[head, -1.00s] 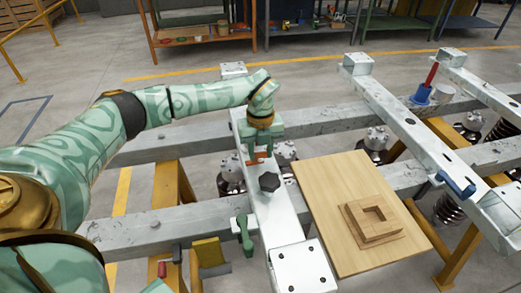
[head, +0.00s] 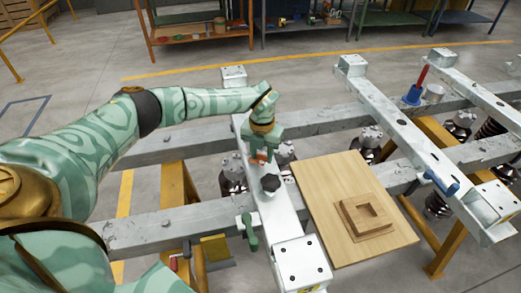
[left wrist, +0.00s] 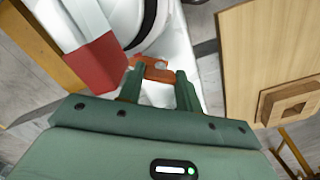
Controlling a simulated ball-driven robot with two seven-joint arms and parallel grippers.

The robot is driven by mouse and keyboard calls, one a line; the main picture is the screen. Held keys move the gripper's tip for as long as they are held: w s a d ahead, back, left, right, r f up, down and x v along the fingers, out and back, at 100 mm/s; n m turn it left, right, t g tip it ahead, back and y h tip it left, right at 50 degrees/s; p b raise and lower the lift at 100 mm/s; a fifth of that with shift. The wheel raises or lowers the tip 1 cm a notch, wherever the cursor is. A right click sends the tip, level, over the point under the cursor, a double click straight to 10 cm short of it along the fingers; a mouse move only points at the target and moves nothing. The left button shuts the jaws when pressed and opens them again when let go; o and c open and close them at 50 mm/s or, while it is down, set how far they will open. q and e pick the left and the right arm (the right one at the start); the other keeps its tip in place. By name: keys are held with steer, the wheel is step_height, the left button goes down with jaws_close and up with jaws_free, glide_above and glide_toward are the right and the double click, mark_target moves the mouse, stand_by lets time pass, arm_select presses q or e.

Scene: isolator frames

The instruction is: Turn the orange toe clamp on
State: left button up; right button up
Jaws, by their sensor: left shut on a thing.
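The orange toe clamp (head: 261,156) is small and sits on top of the pale metal crossbeam (head: 283,215), behind a black knob (head: 270,183). My left gripper (head: 262,147) is over it, pointing down, and partly hides it in the head view. In the left wrist view the orange clamp (left wrist: 156,70) shows at the tips of the two green fingers (left wrist: 159,80), and the gripper is shut on it. The exact contact is hard to make out. My right gripper is not in view.
A wooden board (head: 335,190) with a square wooden block (head: 366,217) lies to the right. A red-handled blue tool (head: 413,93) stands on a farther beam. Glossy insulators (head: 232,180) are below.

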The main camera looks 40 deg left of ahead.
arm_select(q)
steer(key=shift+r+m+p, duration=0.1)
steer(key=shift+m+p, duration=0.3)
steer(key=shift+m, duration=0.4)
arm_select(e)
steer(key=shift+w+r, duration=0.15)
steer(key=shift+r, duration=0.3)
arm_select(q)
steer(key=o, duration=1)
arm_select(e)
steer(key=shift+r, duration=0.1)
arm_select(q)
step_height(320, 180, up, 16)
steer(key=p, duration=0.4)
steer(key=shift+r+p, duration=0.1)
steer(key=shift+p, duration=0.2)
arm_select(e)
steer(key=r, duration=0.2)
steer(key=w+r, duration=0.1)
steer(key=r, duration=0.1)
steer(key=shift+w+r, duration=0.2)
arm_select(q)
steer(key=shift+c, duration=0.4)
